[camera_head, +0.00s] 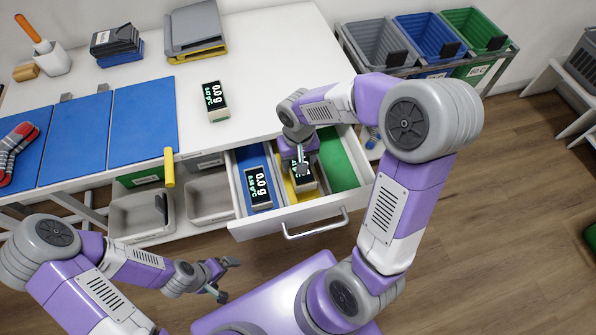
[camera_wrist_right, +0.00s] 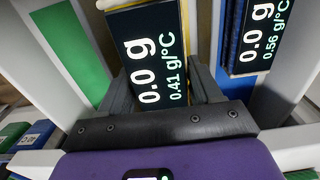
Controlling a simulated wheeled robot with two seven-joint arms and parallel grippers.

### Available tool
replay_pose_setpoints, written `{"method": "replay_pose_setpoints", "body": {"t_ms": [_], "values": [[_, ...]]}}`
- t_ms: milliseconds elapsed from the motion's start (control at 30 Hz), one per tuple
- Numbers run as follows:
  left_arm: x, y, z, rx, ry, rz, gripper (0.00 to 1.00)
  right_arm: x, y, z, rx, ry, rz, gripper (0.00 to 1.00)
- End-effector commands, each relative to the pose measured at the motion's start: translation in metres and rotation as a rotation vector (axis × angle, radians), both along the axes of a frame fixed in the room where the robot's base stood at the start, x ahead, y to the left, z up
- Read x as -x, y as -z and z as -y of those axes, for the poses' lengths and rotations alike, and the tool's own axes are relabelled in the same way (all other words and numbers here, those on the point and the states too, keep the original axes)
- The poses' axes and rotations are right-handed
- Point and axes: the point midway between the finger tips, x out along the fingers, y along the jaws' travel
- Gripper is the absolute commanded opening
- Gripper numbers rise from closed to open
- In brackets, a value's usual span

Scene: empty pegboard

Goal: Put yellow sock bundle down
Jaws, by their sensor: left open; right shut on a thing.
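My right gripper (camera_head: 302,168) reaches down into the middle, yellow-lined compartment of the open drawer (camera_head: 292,214). It is shut on a dark block with a lit number display (camera_head: 304,184). In the right wrist view the block (camera_wrist_right: 148,55) sits between the fingers, reading 0.0 g and 0.41 g/°C. I cannot tell whether the block rests on the drawer floor. No yellow sock bundle can be made out. My left gripper (camera_head: 226,278) is open and empty, low in front of the shelves.
A similar display block (camera_head: 259,189) lies in the blue compartment; the green compartment (camera_head: 337,161) looks empty. Another display block (camera_head: 215,101) stands on the white table (camera_head: 262,50). Coloured bins (camera_head: 430,38) stand behind.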

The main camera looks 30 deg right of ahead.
Motion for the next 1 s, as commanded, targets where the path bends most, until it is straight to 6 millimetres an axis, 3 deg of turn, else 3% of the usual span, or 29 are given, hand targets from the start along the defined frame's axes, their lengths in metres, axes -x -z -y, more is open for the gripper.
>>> {"method": "replay_pose_setpoints", "body": {"t_ms": [300,700,733,800,1000], "values": [[0.000,0.020,0.000,0.000,0.000,0.000,1.00,0.000,0.048,0.000,0.001,0.001,-0.002,0.25],[0.000,0.022,0.000,0.000,0.000,0.000,1.00,0.000,0.052,0.000,0.000,0.000,0.000,0.25],[0.000,0.022,0.000,0.000,0.000,0.000,1.00,0.000,0.051,0.000,0.000,0.000,0.000,0.67],[0.000,0.021,0.000,0.000,0.000,0.000,1.00,0.000,0.051,0.000,0.000,0.000,-0.001,0.74],[0.000,0.021,0.000,0.000,0.000,0.000,1.00,0.000,0.050,0.000,0.000,0.000,-0.001,0.74]]}}
